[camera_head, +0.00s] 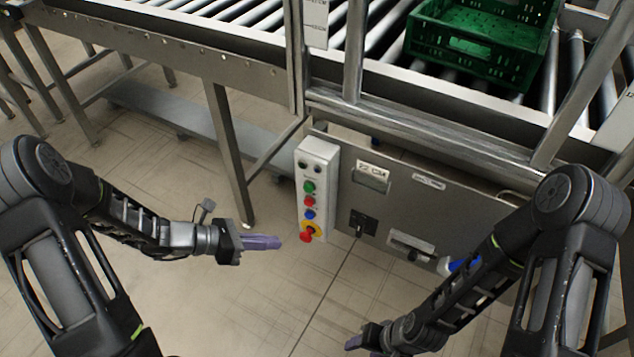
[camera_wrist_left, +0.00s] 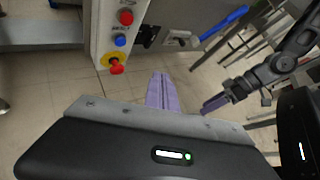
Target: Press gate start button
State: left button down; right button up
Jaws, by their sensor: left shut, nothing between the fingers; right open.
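The button box (camera_head: 316,190) is a pale upright panel on the conveyor frame, with two dark buttons on top, then a green button (camera_head: 309,187), a red button (camera_head: 310,201), a blue button (camera_head: 309,214) and a red emergency stop (camera_head: 306,236) on yellow. My left gripper (camera_head: 280,242) is shut and empty, just left of the box's lower end in the head view. In the left wrist view its purple fingers (camera_wrist_left: 161,78) lie together below and right of the box (camera_wrist_left: 105,38); the green button is out of that view. My right gripper (camera_head: 354,342) is open, low at the bottom centre.
A green crate (camera_head: 480,68) stands on the roller conveyor behind the metal frame. A blue handle (camera_head: 460,264) sticks out further right. The floor at front is open.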

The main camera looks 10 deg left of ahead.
aim_at(308, 188)
pick_arm(q)
jog(key=r, duration=0.1)
jog(key=w+d+r+n+h, duration=0.1)
jog(key=r, duration=0.1)
jog(key=r+n+t, duration=0.1)
jog(key=shift+w+d+r+h, duration=0.15)
jog(key=shift+w+d+h, duration=0.05)
jog(key=shift+w+h, duration=0.2)
jog(key=w+d+b, duration=0.1)
jog(key=w+d, duration=0.2)
jog(key=w, duration=0.5)
jog(key=shift+d+b, duration=0.15)
jog(key=shift+b, duration=0.25)
jog(key=shift+w, duration=0.1)
dwell(1.6)
jog(key=shift+w+d, duration=0.15)
jog(key=shift+w, duration=0.2)
